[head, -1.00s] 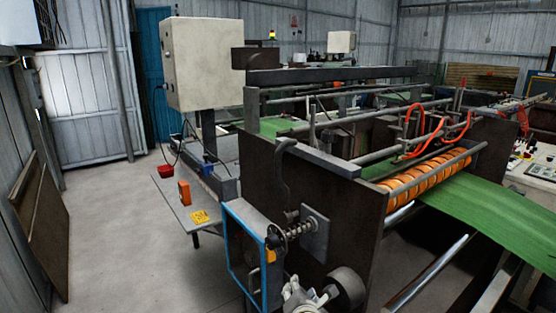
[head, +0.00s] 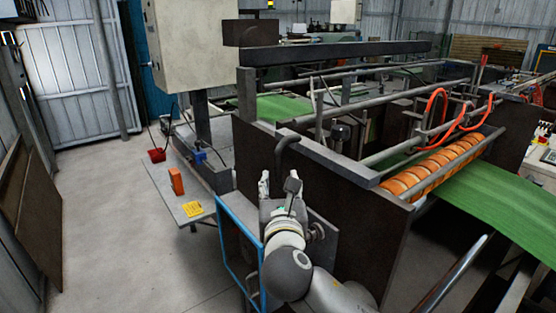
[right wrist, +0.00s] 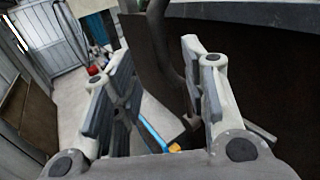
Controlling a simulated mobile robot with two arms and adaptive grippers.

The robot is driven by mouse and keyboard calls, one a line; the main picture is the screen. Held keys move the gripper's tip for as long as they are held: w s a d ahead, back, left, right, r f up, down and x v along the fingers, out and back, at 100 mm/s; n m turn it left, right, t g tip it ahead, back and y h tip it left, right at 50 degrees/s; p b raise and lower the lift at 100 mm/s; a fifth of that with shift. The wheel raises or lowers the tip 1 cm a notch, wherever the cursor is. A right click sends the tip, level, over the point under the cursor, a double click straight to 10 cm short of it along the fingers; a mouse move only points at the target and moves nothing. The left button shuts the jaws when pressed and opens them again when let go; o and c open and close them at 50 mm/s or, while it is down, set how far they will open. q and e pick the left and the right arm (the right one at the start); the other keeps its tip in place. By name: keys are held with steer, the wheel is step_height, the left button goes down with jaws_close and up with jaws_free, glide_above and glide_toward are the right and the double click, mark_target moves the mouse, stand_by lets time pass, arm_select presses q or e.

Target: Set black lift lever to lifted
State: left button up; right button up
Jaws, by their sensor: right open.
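The black lift lever (head: 281,152) is a dark curved bar at the near corner of the machine. Its bent top shows just above my right gripper (head: 278,187); its lower part is hidden behind the gripper. My right gripper is open and points up and forward at the lever. In the right wrist view the lever (right wrist: 162,45) runs down between the two spread fingers (right wrist: 158,65), nearer the right finger. I cannot tell whether a finger touches it. My left gripper is not in view.
A blue frame (head: 238,247) stands just left of my right arm. The dark machine side panel (head: 365,225) lies to the right. Orange rollers (head: 435,170) and a green web (head: 500,205) are farther right. A low table (head: 178,205) and open floor are at left.

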mark_target(278, 166)
steer(key=w, duration=0.1)
steer(key=w+p, duration=0.1)
steer(key=w, duration=0.1)
steer(key=shift+r, duration=0.4)
steer(key=w, duration=0.2)
steer(key=w+p, duration=0.1)
steer(key=shift+a+f, duration=0.15)
steer(key=shift+f, duration=0.1)
steer(key=shift+w, duration=1.2)
steer(key=shift+w+p, duration=0.2)
steer(key=shift+p, duration=0.1)
steer(key=shift+w, duration=0.2)
steer(key=c, duration=0.9)
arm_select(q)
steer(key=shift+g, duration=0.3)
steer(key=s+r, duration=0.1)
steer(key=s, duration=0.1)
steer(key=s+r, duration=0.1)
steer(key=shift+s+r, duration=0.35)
arm_select(e)
jaws_close()
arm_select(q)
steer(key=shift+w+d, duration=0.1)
